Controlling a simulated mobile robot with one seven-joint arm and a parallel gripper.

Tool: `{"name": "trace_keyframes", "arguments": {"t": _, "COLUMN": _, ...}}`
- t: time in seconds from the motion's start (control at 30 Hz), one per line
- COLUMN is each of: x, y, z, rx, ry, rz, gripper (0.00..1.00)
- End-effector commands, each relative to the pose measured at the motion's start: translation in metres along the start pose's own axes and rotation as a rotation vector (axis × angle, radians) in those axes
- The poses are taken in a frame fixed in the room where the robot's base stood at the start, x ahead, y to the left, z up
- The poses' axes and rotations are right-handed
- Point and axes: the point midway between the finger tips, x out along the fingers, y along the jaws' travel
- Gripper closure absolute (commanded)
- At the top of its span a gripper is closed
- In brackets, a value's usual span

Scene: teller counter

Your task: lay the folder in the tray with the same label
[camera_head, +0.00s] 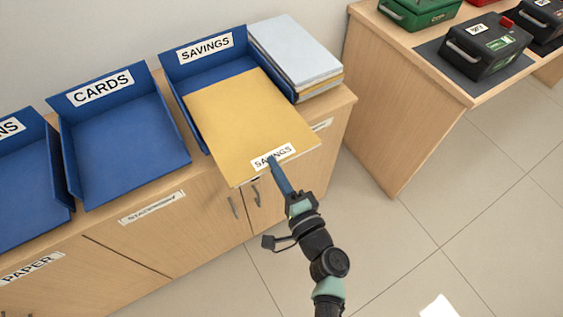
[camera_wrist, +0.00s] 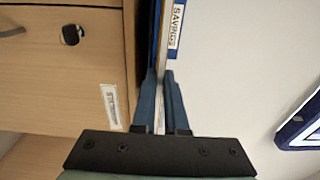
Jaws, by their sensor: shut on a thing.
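A yellow folder (camera_head: 245,110) has a white SAVINGS label at its near edge. My gripper (camera_head: 273,162) is shut on that near edge, beside the label. The folder covers much of the blue SAVINGS tray (camera_head: 216,68), and its near end sticks out past the cabinet's front edge. The tray's back wall and left side show; its floor is mostly hidden, so I cannot tell whether the folder touches it. In the wrist view, the folder shows edge-on as a thin strip (camera_wrist: 163,45) at my gripper's fingers (camera_wrist: 161,78).
The blue CARDS tray (camera_head: 130,140) stands left of the SAVINGS tray, with another blue tray (camera_head: 25,180) at the far left. A paper stack (camera_head: 295,50) stands close on the right. A separate desk (camera_head: 400,90) at the right holds dark and green boxes. Open floor lies between.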

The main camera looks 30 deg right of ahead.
Motion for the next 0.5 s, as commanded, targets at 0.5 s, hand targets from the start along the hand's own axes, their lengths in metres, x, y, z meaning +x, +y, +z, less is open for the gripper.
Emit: {"name": "trace_keyframes", "arguments": {"t": 0.5, "x": 0.051, "y": 0.003, "z": 0.004, "rx": 0.000, "ry": -0.002, "rz": -0.002, "gripper": 1.00}}
